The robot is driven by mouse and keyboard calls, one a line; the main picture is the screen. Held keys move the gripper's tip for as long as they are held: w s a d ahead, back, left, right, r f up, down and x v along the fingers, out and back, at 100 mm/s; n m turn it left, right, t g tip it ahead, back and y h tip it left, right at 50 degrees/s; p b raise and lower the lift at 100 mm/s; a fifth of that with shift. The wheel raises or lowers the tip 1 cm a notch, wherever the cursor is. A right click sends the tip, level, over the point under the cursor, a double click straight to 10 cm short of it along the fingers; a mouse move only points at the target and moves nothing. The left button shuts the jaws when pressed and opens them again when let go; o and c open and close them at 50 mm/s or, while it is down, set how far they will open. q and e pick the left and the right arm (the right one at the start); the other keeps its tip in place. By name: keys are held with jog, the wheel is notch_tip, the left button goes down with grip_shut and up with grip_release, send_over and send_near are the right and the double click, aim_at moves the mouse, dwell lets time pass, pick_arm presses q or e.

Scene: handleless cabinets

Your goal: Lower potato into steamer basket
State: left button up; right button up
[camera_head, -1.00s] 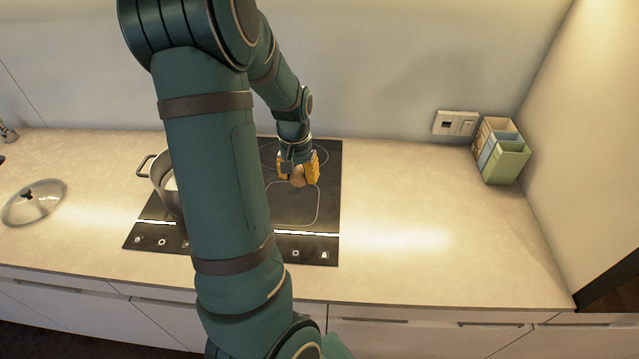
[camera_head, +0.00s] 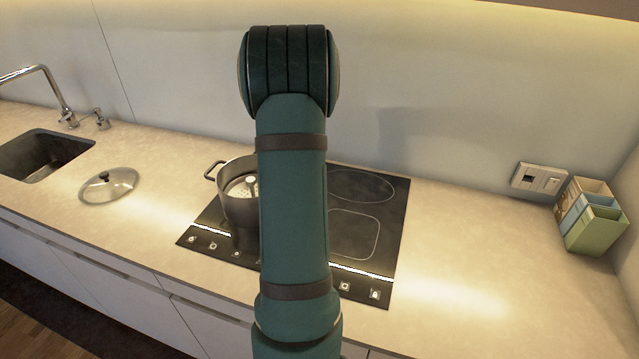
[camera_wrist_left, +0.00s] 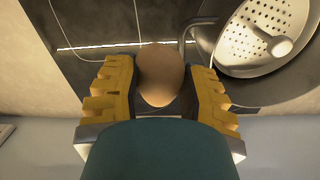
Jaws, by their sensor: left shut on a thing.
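My left gripper (camera_wrist_left: 161,72) is shut on a round brown potato (camera_wrist_left: 160,78) in the left wrist view, one yellow-padded finger on each side. The perforated steamer basket (camera_wrist_left: 262,32) shows at the upper right of that view, to the right of the potato and apart from it in the picture. In the head view the pale basket (camera_head: 237,187) sits inside a dark pot (camera_head: 238,217) on the hob, partly covered by my arm. My left gripper and the potato are hidden behind my arm there. My right gripper is not shown.
The pot stands on the left part of the black hob (camera_head: 385,230). A glass lid (camera_head: 110,185) lies on the counter to its left, near the sink (camera_head: 42,155). Boxes (camera_head: 592,217) stand at the far right.

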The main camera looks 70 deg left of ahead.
pick_arm(q)
jog(key=s+a+f+p, duration=0.1)
jog(key=s+a, duration=0.3)
jog(key=a, duration=0.3)
jog(key=s+a+p, duration=0.1)
jog(key=s+a, duration=0.3)
jog(key=a, duration=0.3)
jog(key=shift+f, duration=0.35)
jog(key=shift+d, duration=0.1)
jog(key=shift+f+b, duration=1.2)
jog(key=shift+f, duration=1.45)
jog(key=shift+f+b, duration=0.75)
jog(key=shift+f, duration=0.55)
jog(key=shift+c, duration=0.6)
jog(key=shift+f, duration=0.15)
jog(key=shift+f+b, duration=0.6)
jog(key=shift+f, duration=0.4)
